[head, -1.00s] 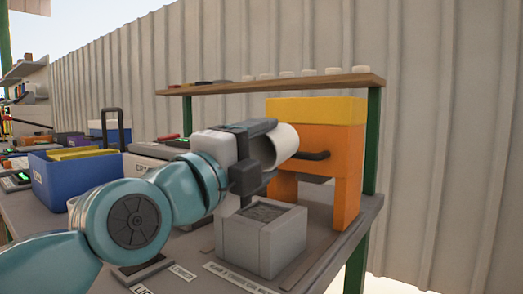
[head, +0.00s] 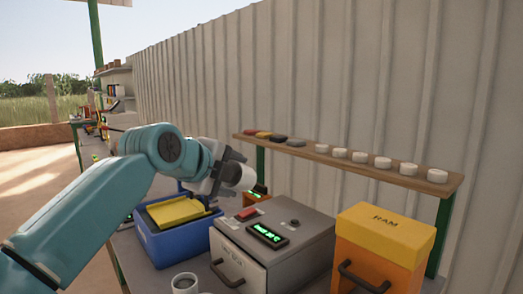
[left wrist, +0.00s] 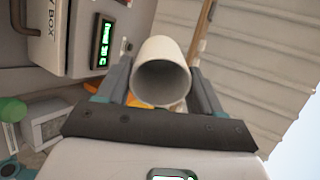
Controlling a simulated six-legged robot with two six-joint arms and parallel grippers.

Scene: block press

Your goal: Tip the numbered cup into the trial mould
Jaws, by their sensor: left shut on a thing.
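My left gripper (head: 232,172) is shut on a white cup (head: 240,176), held in the air near the right end of a blue bin. The cup lies tilted on its side in the head view. The left wrist view also shows the cup (left wrist: 162,72) between the fingers; its mouth faces the camera, its inside looks grey, and no number is readable. The grey block mould is out of the head view now. A small pale grey box (left wrist: 45,128) shows in the left wrist view; I cannot tell whether it is the mould. My right gripper is not in view.
The blue bin (head: 160,246) holds a yellow thing (head: 175,211). A grey dry box (head: 290,228) with a lit display stands beside it, then the orange ram press (head: 375,256). Another cup (head: 185,282) stands on the bench in front. A shelf (head: 345,160) carries several white discs.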

